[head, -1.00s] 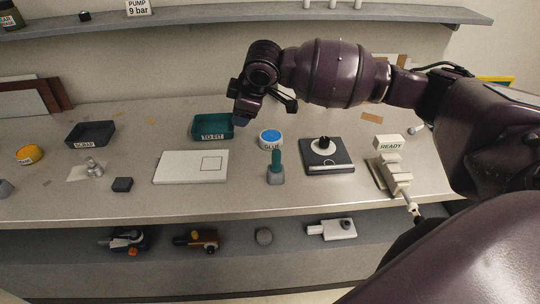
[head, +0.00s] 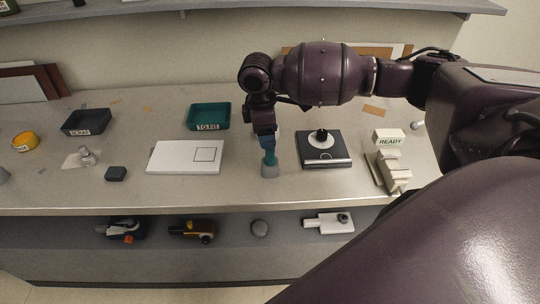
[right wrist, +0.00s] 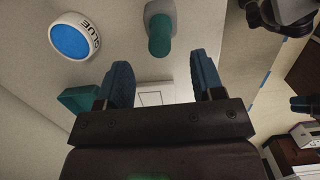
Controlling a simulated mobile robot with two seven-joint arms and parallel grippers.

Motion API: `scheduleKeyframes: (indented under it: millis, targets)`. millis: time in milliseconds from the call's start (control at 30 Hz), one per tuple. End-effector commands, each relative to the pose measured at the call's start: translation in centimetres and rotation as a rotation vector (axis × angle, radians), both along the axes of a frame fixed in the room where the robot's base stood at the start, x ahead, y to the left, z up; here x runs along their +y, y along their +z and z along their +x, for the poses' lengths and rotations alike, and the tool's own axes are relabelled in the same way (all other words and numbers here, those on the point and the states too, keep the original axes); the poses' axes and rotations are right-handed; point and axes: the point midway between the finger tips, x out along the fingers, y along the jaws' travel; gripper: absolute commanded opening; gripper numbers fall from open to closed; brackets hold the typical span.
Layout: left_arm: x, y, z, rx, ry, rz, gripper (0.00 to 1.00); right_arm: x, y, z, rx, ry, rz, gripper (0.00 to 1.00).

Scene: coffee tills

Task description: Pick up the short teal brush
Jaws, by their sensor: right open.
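The short teal brush stands upright in a small grey holder (head: 270,171) near the middle of the table. In the head view the teal brush (head: 270,157) is partly covered by my right gripper (head: 266,143), which points down just over it. In the right wrist view the brush (right wrist: 160,38) shows its rounded teal end beyond the fingers. There my right gripper (right wrist: 160,82) is open, with two blue fingertips apart and nothing between them. I cannot tell from the views whether a finger touches the brush. My left gripper is not in view.
A glue tub (right wrist: 74,38) is close to the brush, mostly hidden in the head view. A white board (head: 180,157) lies left, a dark device (head: 325,160) right. The teal TO FIT tray (head: 209,113) is behind. A READY sign (head: 389,137) stands at right.

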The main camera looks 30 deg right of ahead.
Motion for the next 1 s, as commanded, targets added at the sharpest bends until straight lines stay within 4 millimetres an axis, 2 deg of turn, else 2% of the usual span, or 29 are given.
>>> scheduleKeyframes:
  millis: [267,600,833,867,1000]
  targets:
    - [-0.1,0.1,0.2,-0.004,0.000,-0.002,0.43,-0.3,-1.9,-0.1,-0.001,-0.001,0.000,0.62]
    - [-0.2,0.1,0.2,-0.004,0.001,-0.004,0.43,-0.8,-6.0,-0.6,0.000,0.000,0.001,0.62]
    - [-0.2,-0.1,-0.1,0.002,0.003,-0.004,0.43,-0.9,-6.3,-0.5,-0.002,0.000,0.001,0.62]
    - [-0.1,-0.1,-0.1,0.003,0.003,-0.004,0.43,-0.9,-6.2,-0.5,-0.002,0.000,0.001,0.60]
    - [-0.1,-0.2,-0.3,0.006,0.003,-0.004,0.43,-0.9,-6.2,-0.5,-0.002,0.000,0.001,0.39]
